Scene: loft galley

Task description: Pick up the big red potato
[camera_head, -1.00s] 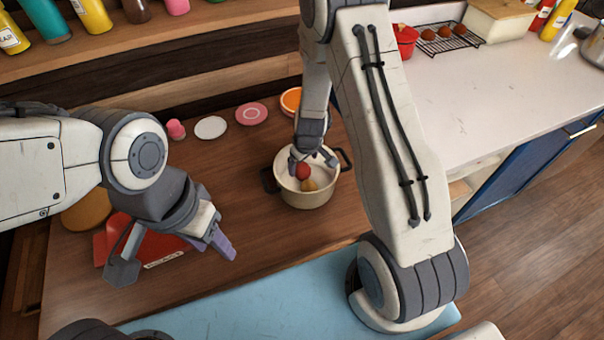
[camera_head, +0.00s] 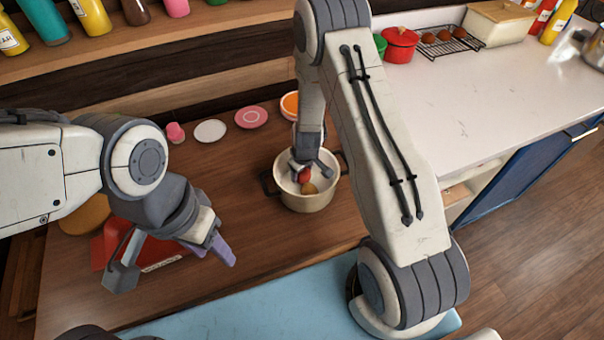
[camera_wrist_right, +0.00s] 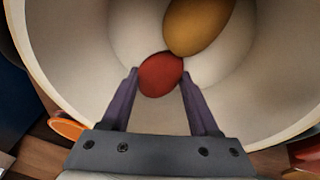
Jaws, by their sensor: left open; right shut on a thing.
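The red potato (camera_wrist_right: 160,75) sits between the fingertips of my right gripper (camera_wrist_right: 158,85), inside a cream pot. In the head view the red potato (camera_head: 304,175) shows beside a yellow-brown potato (camera_head: 309,188) in the pot (camera_head: 307,203). My right gripper (camera_head: 310,167) reaches down into the pot from above and is shut on the red potato. In the right wrist view the yellow-brown potato (camera_wrist_right: 198,22) lies right beside the red one. My left gripper (camera_head: 175,268) is open and empty, over a red object on the wooden counter.
Pink, white and orange round items line the back of the wooden counter; one is a white disc (camera_head: 210,131). A red pot (camera_head: 400,45) and a rack (camera_head: 447,42) with brown items stand on the white counter (camera_head: 480,110). Bottles fill the shelf above.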

